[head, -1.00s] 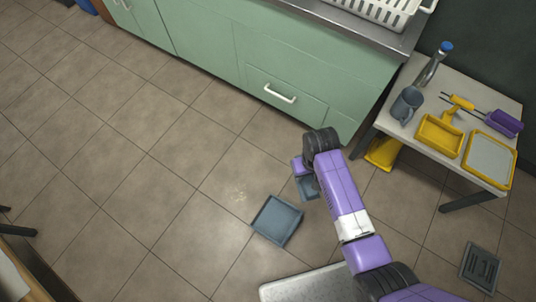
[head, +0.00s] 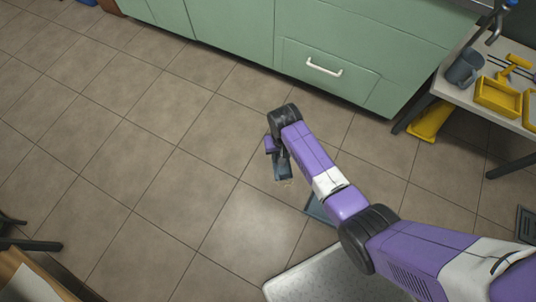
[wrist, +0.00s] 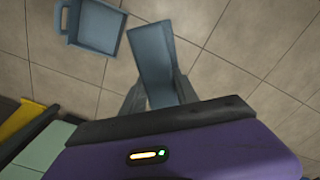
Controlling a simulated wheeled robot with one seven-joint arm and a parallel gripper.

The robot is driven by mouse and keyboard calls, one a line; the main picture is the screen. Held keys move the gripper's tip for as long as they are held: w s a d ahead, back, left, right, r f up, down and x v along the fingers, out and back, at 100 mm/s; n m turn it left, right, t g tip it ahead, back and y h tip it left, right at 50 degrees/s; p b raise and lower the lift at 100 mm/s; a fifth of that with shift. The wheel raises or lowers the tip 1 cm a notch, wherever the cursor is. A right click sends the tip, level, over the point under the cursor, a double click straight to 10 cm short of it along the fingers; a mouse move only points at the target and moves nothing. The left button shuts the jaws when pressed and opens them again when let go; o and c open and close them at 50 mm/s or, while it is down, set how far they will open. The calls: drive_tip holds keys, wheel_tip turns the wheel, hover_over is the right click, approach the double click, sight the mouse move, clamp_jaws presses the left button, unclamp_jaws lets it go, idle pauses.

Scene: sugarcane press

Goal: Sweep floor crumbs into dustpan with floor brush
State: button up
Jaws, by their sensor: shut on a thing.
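My gripper (head: 280,158) is shut on the grey-blue floor brush (head: 283,174) and holds it low over the floor. In the wrist view the brush (wrist: 152,52) juts out from between the fingers (wrist: 160,94). A few tan crumbs (head: 289,184) show at the brush's lower right edge; others may be hidden under it. The grey-blue dustpan (head: 319,211) lies on the floor to the lower right, mostly covered by my arm. The wrist view shows the dustpan (wrist: 97,27) apart from the brush. I cannot tell whether the brush touches the floor.
Green cabinets (head: 235,35) stand along the back. A table (head: 452,88) at the right holds a mug (head: 465,69) and yellow trays (head: 498,97). A yellow object (head: 429,122) is on the floor beneath it.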

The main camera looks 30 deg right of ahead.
drive_tip(key=shift+w+a+f+m+b, duration=0.1)
drive_tip(key=shift+w+f+m+b, duration=1.15)
drive_tip(key=shift+f+b, duration=4.1)
drive_tip(key=shift+w+a+f+m+b, duration=0.1)
drive_tip(key=shift+w+f+m+b, duration=1.15)
drive_tip(key=shift+f+b, duration=4.1)
drive_tip(key=shift+w+a+f+m+b, duration=0.1)
drive_tip(key=shift+w+f+m+b, duration=1.15)
drive_tip(key=shift+f+b, duration=4.1)
wheel_tip(320, 180, down, 4)
drive_tip(key=p, duration=0.3)
drive_tip(key=shift+r+p, duration=0.1)
drive_tip(key=shift+p, duration=0.25)
drive_tip(key=shift+d, duration=0.1)
